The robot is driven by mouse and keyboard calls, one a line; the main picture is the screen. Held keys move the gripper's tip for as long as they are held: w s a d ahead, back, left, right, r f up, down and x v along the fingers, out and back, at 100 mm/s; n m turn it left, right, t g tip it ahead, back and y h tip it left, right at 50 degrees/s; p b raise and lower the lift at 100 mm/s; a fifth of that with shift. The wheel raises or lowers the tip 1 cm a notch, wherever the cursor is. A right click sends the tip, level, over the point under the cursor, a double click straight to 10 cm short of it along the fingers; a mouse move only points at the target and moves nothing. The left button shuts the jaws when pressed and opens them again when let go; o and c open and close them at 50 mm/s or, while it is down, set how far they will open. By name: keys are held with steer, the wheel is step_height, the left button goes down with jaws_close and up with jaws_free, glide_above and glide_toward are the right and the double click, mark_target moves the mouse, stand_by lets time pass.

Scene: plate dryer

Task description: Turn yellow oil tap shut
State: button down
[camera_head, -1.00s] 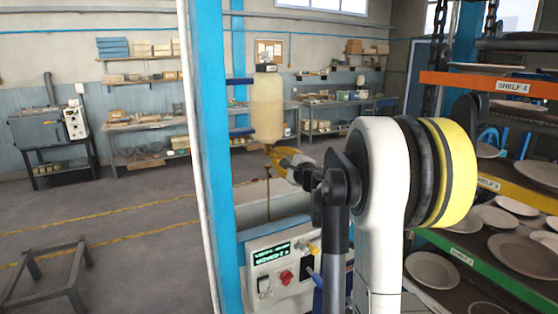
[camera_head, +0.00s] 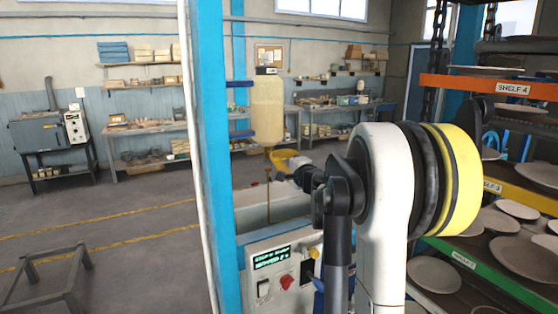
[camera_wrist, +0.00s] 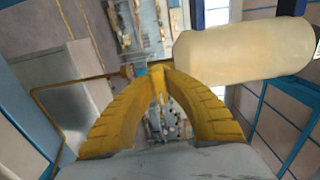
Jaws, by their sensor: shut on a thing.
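The oil tank (camera_head: 268,110), a cream upright cylinder, is mounted beside the blue post. It also shows large at the upper right of the wrist view (camera_wrist: 240,52). My gripper (camera_head: 272,154) has yellow fingers and reaches in just below the tank. In the wrist view its fingertips (camera_wrist: 158,69) come together at the tank's outlet, shut on the yellow oil tap. The tap is almost wholly hidden by the fingertips, so its handle angle cannot be told. A thin brown pipe (camera_head: 268,192) runs down below the outlet.
A control panel (camera_head: 285,268) with a green display and red knob stands below my arm. A blue post (camera_head: 208,120) rises left of the tank. Racks with plates (camera_head: 434,274) stand close on the right. Open floor lies left, with a low grey frame (camera_head: 55,270).

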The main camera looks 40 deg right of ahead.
steer(key=c, duration=1.4)
jaws_free()
steer(key=v, duration=1.2)
steer(key=shift+d, duration=0.1)
